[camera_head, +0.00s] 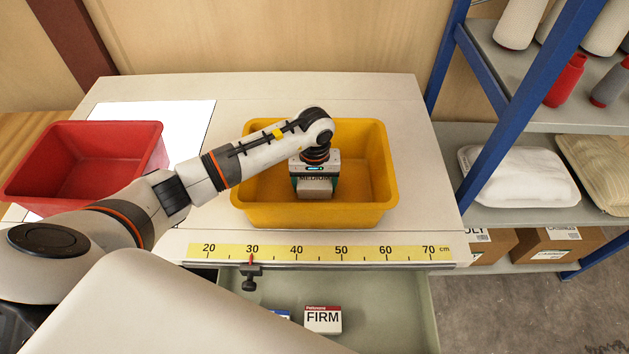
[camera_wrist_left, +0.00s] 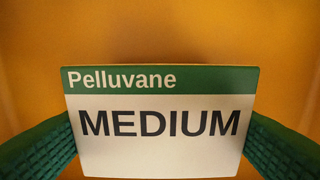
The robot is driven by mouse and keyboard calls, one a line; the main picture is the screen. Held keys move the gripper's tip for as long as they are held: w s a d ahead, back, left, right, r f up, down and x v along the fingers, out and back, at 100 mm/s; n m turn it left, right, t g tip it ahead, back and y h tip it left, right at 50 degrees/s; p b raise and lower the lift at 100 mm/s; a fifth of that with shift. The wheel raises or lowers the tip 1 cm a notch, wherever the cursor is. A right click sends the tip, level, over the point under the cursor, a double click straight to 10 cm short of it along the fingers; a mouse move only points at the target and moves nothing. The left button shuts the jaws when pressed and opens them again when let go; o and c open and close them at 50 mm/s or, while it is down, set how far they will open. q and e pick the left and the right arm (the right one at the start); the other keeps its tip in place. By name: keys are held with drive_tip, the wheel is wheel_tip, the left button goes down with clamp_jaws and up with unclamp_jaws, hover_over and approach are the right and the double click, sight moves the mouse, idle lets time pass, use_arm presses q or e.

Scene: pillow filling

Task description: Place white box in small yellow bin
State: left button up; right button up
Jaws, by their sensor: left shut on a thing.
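The white box (camera_wrist_left: 160,150) has a green band reading "Pelluvane" and a black "MEDIUM" label. My left gripper (camera_head: 315,178) points down into the yellow bin (camera_head: 372,207) on the table and is shut on the box. In the left wrist view, green finger pads press the box's left and right sides, and the bin's yellow interior fills the background. The box is inside the bin's outline in the head view; I cannot tell whether it touches the floor. My right gripper is not in view.
A red bin (camera_head: 85,160) stands at the table's left, beside a white sheet (camera_head: 185,125). A ruler strip (camera_head: 320,252) runs along the front edge. Below, an open drawer (camera_head: 395,300) holds a "FIRM" box (camera_head: 322,320). A blue-framed shelf (camera_head: 470,60) stands at right.

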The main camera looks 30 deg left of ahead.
sight(314, 181)
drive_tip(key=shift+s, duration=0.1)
use_arm(q)
drive_tip(key=shift+f, duration=0.15)
drive_tip(key=o, duration=1)
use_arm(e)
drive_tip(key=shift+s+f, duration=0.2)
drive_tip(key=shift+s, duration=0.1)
use_arm(q)
drive_tip(key=shift+r, duration=0.3)
wheel_tip(314, 181, up, 10)
drive_tip(key=b, duration=0.3)
drive_tip(key=shift+r, duration=0.85)
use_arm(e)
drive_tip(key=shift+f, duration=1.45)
